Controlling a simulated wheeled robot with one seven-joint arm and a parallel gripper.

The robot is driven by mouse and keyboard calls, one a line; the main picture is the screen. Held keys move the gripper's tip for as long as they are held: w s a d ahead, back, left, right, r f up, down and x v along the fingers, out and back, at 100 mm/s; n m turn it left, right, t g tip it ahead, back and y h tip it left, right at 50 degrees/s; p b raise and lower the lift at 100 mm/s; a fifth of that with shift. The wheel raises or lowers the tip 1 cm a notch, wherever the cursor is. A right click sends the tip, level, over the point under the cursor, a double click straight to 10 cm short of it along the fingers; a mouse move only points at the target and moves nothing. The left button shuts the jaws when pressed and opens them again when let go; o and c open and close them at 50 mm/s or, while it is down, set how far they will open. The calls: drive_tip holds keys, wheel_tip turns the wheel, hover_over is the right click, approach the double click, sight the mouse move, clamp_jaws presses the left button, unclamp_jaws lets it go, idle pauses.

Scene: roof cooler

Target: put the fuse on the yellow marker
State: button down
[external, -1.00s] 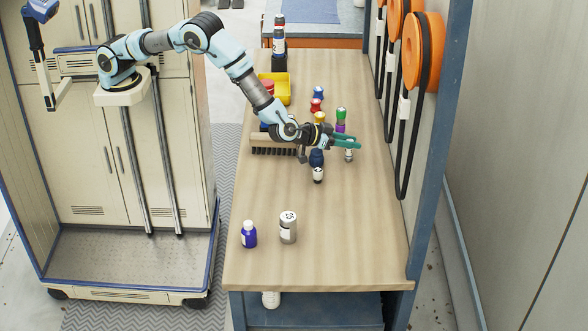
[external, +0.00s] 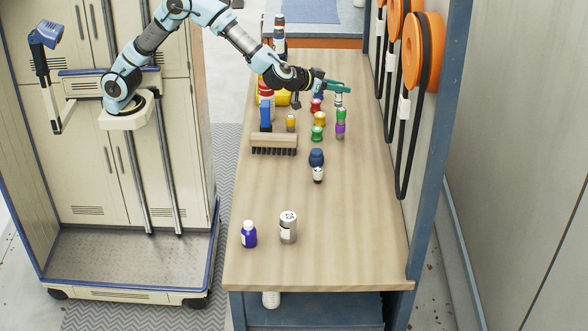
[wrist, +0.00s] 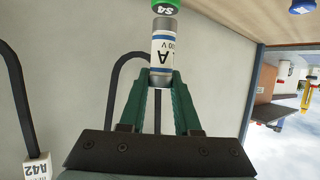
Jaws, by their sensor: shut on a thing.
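My gripper (external: 337,87) has green fingers, shut on the fuse (external: 338,99), a small grey cylinder with a white, blue-striped label. The wrist view shows the fuse (wrist: 163,50) between the fingertips (wrist: 160,78). It is held above the far part of the bench, at the right. A squat yellow piece (external: 319,119), which looks like the yellow marker, stands below and left of the fuse in the external view. It stands between a red piece (external: 316,105) and a green one (external: 317,132). A smaller yellow item (external: 291,122) stands further left.
A second green piece (external: 341,114) and a purple one (external: 340,128) stand to the right. A brush (external: 273,141), a dark blue-topped item (external: 317,158), a blue bottle (external: 249,235) and a grey can (external: 288,228) are on the bench (external: 325,230). Its near half is mostly clear.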

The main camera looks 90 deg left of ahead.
drive_tip(key=s+a+r+n+y+b, duration=0.1)
drive_tip(key=s+a+b, duration=0.4)
drive_tip(key=a, duration=0.3)
hover_over(320, 114)
wheel_tip(320, 114, down, 9)
drive_tip(key=shift+f, duration=0.1)
drive_tip(key=shift+d, duration=0.1)
drive_tip(key=c, duration=0.6)
unclamp_jaws()
drive_tip(key=shift+f, duration=0.1)
drive_tip(key=shift+r, duration=0.2)
drive_tip(key=v, duration=1.2)
drive_tip(key=shift+w+d+b, duration=0.1)
drive_tip(key=shift+w+b, duration=0.05)
drive_tip(key=shift+b, duration=0.2)
